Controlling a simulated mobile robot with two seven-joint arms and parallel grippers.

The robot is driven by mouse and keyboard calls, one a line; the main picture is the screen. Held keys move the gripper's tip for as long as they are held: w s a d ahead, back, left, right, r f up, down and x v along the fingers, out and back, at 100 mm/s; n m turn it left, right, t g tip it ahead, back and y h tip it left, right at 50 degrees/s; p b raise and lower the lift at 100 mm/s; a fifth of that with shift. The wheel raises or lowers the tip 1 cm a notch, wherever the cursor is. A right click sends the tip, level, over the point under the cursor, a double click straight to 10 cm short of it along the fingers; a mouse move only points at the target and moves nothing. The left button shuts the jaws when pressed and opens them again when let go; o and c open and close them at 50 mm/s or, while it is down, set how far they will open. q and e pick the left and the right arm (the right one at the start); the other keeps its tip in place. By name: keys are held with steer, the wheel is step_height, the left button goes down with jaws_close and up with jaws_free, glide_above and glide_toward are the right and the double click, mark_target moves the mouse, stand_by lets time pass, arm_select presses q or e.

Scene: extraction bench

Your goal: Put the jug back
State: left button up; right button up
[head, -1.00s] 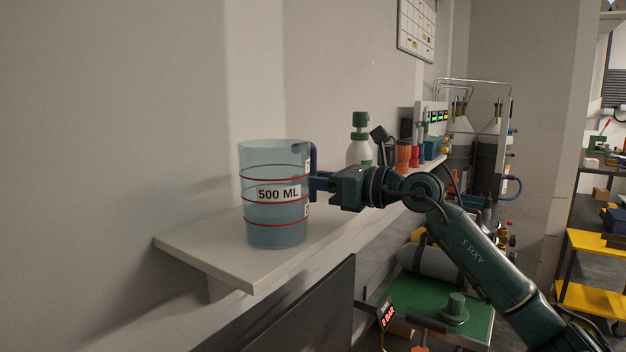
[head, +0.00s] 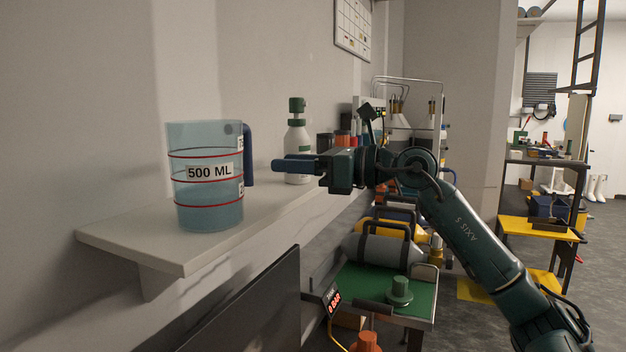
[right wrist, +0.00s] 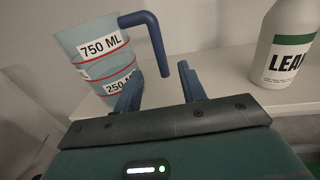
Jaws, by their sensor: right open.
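The jug (head: 206,205) is translucent blue with red bands, a "500 ML" label and a dark blue handle. It stands upright on the wall shelf (head: 130,240) near its left end. In the right wrist view the jug (right wrist: 88,68) shows with its handle between the lines of my fingers, beyond the tips. My right gripper (head: 275,165) is open and empty, to the right of the handle and apart from it. Its two blue fingers (right wrist: 158,85) also show in the right wrist view. My left gripper is not in view.
A white bottle with a green cap (head: 298,150) stands on the shelf just behind my right gripper; it also shows in the right wrist view (right wrist: 284,55). Orange and red containers stand farther along. A green-topped cart (head: 365,290) and dark panel (head: 250,305) are below.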

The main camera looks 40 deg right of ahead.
arm_select(q)
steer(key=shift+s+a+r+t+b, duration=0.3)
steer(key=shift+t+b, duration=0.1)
steer(key=shift+b, duration=0.15)
arm_select(e)
steer(key=shift+v, duration=1.7)
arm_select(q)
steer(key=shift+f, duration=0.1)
